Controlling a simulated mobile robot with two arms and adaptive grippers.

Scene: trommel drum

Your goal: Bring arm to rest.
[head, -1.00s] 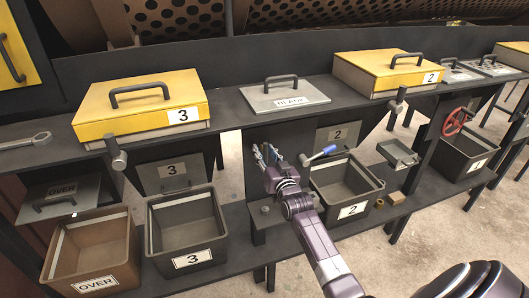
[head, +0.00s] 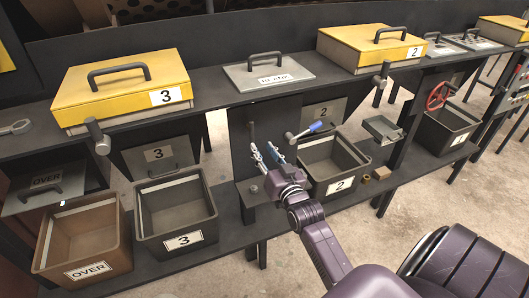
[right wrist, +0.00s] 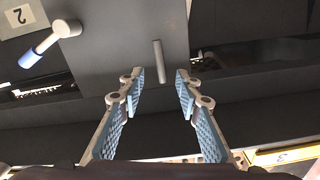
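My right gripper (head: 268,157) is in front of the dark panel between bin 3 and bin 2. In the right wrist view its two blue-padded fingers (right wrist: 160,88) stand apart with nothing between them. A grey peg (right wrist: 161,61) on the dark panel shows beyond the fingertips, apart from them. My right arm (head: 318,238) reaches in from the lower right. My left gripper is not in view.
Bin 3 (head: 178,240) and the brown OVER bin (head: 92,268) stand on the lower shelf to the left, bin 2 (head: 340,187) to the right. A blue-handled lever (head: 314,128) is close to the gripper. Yellow boxes (head: 120,95) stand above. Floor in front is clear.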

